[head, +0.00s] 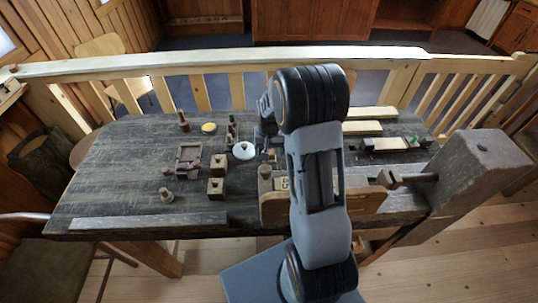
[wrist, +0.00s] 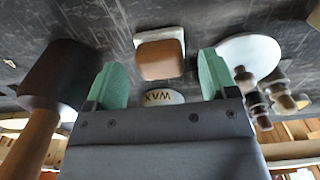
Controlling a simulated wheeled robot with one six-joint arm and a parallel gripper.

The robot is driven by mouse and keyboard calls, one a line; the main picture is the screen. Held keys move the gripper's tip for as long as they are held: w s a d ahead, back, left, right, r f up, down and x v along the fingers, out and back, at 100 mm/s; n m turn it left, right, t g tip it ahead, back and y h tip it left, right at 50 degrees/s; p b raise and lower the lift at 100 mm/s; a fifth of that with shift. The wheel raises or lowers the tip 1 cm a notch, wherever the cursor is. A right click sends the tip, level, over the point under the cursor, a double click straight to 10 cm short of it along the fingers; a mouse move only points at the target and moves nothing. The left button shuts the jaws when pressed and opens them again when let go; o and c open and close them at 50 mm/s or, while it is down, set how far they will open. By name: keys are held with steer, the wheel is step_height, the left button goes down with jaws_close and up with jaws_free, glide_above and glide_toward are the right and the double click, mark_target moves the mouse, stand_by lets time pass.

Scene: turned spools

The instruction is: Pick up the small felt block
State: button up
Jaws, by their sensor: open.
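A small block with a brown top and a white, felt-like layer (wrist: 160,58) sits on the dark table top in the wrist view. It is probably the felt block. My gripper (wrist: 161,66) is open, with its two green fingertips to either side of the block and gaps on both sides. I see nothing held. In the head view my gripper (head: 267,148) is low over the middle of the workbench, beside a white disc (head: 244,150). My arm hides part of the bench there, and I cannot make out the block clearly in that view.
A dark-headed mallet (wrist: 62,75) lies close to one finger. A round tin marked WAX (wrist: 163,97) is near the block. Turned spools (wrist: 262,100) stand past the other finger. Wooden blocks (head: 216,187) and a square tray (head: 188,158) are further left. The bench's left front is mostly clear.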

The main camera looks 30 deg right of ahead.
steer(key=shift+f, duration=0.85)
steer(key=c, duration=1)
